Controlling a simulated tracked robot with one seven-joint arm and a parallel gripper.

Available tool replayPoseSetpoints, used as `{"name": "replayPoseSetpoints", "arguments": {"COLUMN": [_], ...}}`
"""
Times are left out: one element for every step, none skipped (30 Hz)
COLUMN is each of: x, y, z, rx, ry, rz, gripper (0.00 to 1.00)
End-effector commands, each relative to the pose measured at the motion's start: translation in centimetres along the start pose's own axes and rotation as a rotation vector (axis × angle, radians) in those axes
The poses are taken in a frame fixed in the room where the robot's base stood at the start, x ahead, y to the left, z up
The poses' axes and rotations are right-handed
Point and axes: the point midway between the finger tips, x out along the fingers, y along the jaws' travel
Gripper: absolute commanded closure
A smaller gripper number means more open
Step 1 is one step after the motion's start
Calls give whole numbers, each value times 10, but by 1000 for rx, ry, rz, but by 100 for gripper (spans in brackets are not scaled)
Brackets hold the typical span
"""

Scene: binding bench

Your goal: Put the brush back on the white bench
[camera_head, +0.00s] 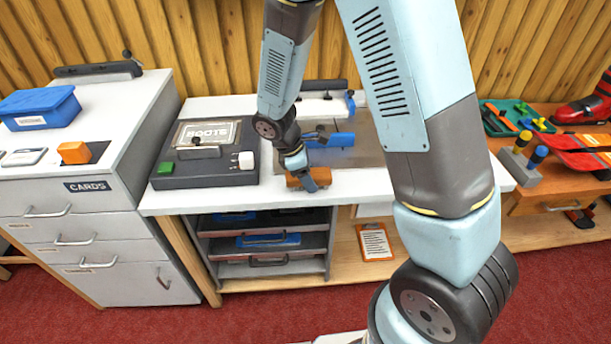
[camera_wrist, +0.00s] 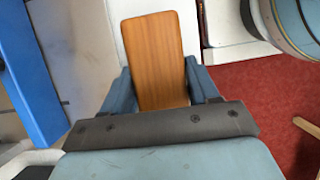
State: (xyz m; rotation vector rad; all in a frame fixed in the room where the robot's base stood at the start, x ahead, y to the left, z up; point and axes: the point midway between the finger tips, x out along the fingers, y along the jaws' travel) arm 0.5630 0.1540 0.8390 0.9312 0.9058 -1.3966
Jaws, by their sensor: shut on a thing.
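The brush is a flat brown wooden piece (camera_head: 293,181), seen at the front edge of the white bench (camera_head: 355,187) in the head view. In the wrist view the brush (camera_wrist: 155,55) stands out between my two blue fingers, its wooden face toward the camera. My gripper (camera_head: 306,180) is shut on the brush; it also shows in the wrist view (camera_wrist: 162,85). The brush is over or just at the bench's front edge; I cannot tell whether it touches the top. Its bristles are hidden.
A dark press-like box (camera_head: 205,168) stands on the bench left of my gripper. A blue bar (camera_head: 330,140) lies behind it. A white cabinet (camera_head: 75,180) is at left; a wooden bench (camera_head: 555,190) with tools is at right. White top right of the brush is clear.

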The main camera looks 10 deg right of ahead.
Motion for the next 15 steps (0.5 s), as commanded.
{"name": "replayPoseSetpoints", "arguments": {"x": [1,1,0,0,0,0,1,1,2,3,2,2,2,2,2], "y": [0,0,0,0,0,0,0,0,0,0,0,0,0,0,0], "z": [0,0,0,0,0,0,0,0,0,-1,0,0,0,0,0], "rx": [0,1,1,1,1,1,1,1,1,1,1,1,1,1,1], "ry": [0,0,0,0,0,0,0,0,0,0,0,0,0,0,0], "rz": [0,1,1,1,1,1,0,0,0,0,0,0,0,0,0], "gripper": [79,79,79,79,79,79,79,79,79,79,38,34,31,28,24]}}
